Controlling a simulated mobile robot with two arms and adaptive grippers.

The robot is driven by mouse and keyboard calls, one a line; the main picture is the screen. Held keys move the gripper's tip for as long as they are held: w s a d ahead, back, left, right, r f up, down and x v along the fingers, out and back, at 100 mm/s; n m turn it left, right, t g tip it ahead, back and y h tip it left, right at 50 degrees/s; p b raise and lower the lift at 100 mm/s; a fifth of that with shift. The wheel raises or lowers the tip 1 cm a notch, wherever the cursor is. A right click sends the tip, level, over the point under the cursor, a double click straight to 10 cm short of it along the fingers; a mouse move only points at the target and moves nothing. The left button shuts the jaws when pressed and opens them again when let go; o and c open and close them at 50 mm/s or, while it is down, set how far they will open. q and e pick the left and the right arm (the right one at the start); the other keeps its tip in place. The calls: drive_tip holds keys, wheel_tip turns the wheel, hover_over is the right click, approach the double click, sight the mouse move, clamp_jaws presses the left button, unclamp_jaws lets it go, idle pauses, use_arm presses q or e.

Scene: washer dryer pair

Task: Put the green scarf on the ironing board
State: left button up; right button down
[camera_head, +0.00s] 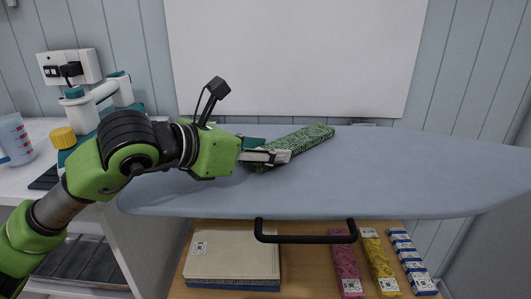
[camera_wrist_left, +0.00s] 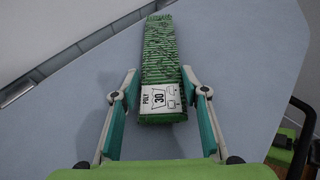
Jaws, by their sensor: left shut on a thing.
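The green scarf (camera_head: 305,140) is a folded, patterned strip with a white "POLY 30" label on its near end. It is at the middle of the grey-blue ironing board (camera_head: 420,175), over its top; I cannot tell whether it rests fully on it. My left gripper (camera_head: 272,156) is low over the board, its fingers on either side of the scarf's near end. In the left wrist view the scarf (camera_wrist_left: 160,50) points away between the fingers, held near its labelled end. My right gripper is not in view.
Below the board are a shelf with a beige folded stack (camera_head: 232,259), pink (camera_head: 345,262), yellow (camera_head: 378,258) and blue-white (camera_head: 409,262) folded strips, and a black handle (camera_head: 305,239). The board's right side is clear.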

use_arm(q)
drive_tip(key=shift+f, duration=0.1)
drive_tip(key=o, duration=1.2)
drive_tip(key=shift+c, duration=0.2)
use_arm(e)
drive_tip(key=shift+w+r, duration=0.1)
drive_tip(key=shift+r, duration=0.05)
use_arm(q)
drive_tip(key=shift+s, duration=0.1)
drive_tip(key=shift+s+a, duration=0.15)
drive_tip(key=p+v, duration=0.1)
drive_tip(key=v, duration=1)
drive_tip(key=shift+s+a, duration=0.2)
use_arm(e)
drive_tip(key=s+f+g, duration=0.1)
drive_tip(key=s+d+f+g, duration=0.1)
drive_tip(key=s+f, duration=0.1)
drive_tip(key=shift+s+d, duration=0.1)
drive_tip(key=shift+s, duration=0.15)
use_arm(q)
drive_tip(key=shift+r, duration=0.2)
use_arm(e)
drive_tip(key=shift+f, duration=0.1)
